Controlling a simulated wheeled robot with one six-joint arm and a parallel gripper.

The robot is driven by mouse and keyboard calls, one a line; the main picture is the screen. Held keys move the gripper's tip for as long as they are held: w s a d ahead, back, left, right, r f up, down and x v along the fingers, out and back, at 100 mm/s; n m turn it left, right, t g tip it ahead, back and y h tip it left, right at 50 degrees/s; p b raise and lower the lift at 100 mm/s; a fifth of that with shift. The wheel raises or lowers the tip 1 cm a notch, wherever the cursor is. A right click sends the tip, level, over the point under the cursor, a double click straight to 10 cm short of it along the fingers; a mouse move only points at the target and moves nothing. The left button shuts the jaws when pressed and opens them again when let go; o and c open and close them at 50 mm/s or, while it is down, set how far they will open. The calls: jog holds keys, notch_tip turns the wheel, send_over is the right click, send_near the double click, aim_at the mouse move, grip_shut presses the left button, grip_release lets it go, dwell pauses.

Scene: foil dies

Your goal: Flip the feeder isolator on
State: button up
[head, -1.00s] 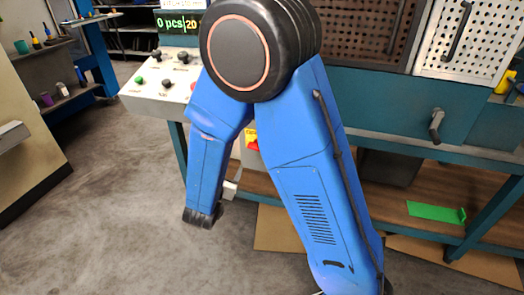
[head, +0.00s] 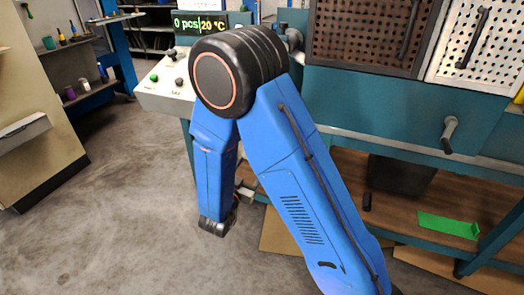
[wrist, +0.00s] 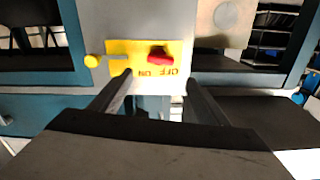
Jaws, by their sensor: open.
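The feeder isolator (wrist: 146,50) shows in the wrist view as a yellow plate on a pale grey box, with a red handle (wrist: 160,54) and a dark slot left of it. The letters ON and OFF appear upside down below the handle. I cannot tell whether a finger touches the plate. In the head view my blue arm hides the isolator.
A control panel (head: 160,98) with knobs and a display (head: 200,23) stand left of my arm. A teal bench (head: 400,110) with a crank handle (head: 449,134) and perforated panels (head: 365,35) stands right. A green piece (head: 447,225) lies on its lower shelf. The grey floor at left is clear.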

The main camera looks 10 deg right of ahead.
jog(key=x, duration=1.1)
jog(key=shift+w+d, duration=0.2)
jog(key=shift+w, duration=0.1)
jog(key=shift+c, duration=0.4)
jog(key=c, duration=1)
